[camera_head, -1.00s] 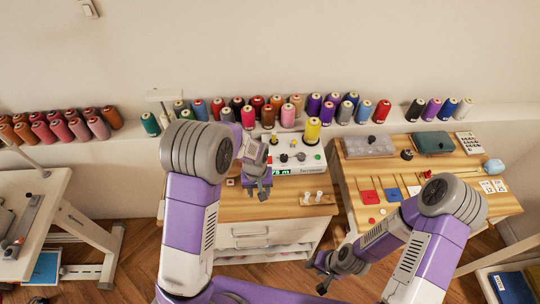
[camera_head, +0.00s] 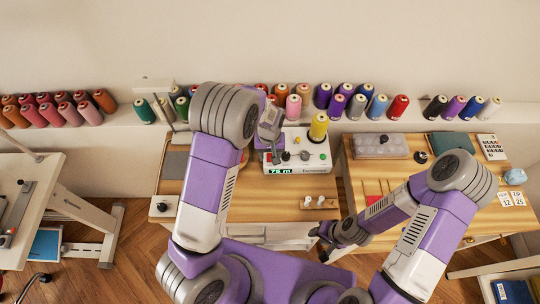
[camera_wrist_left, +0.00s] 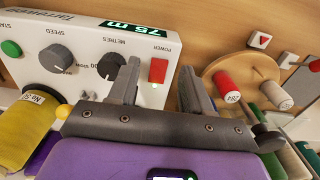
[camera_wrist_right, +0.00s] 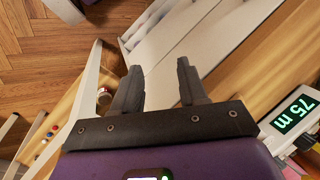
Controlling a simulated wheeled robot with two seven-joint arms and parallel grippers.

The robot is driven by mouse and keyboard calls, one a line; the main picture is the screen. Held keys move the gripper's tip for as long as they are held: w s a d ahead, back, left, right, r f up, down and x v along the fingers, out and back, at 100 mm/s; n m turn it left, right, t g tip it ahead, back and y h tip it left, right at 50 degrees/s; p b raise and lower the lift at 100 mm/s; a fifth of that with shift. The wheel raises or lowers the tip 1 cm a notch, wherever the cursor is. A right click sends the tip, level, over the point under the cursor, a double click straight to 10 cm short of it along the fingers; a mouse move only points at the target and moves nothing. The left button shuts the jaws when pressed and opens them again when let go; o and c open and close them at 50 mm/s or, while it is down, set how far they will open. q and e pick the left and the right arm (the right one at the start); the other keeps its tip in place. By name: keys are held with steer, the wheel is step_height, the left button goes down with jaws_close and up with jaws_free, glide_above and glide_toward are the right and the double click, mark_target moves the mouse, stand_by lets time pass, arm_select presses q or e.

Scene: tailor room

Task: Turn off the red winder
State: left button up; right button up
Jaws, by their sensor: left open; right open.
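The winder (camera_head: 312,168) is a white box on the wooden table with a lit green "75 m" display, knobs and a yellow cone on top. My right gripper (camera_head: 328,237) is open and empty, low in front of the table (camera_wrist_right: 147,88).
A shelf with many thread cones (camera_head: 345,100) runs behind the table. A second wooden table on the right holds a grey case (camera_head: 380,146) and a calculator (camera_head: 490,146). A round wooden stand (camera_wrist_left: 222,70) shows beside the winder.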

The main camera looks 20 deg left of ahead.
arm_select(q)
steer(key=shift+f, duration=0.8)
steer(key=shift+w, duration=0.1)
jaws_close()
steer(key=shift+w+a+r+g+p, duration=0.1)
steer(key=shift+w+g+p, duration=0.25)
steer(key=shift+g, duration=0.45)
steer(key=shift+g+h, duration=0.4)
steer(key=shift+g, duration=0.2)
jaws_free()
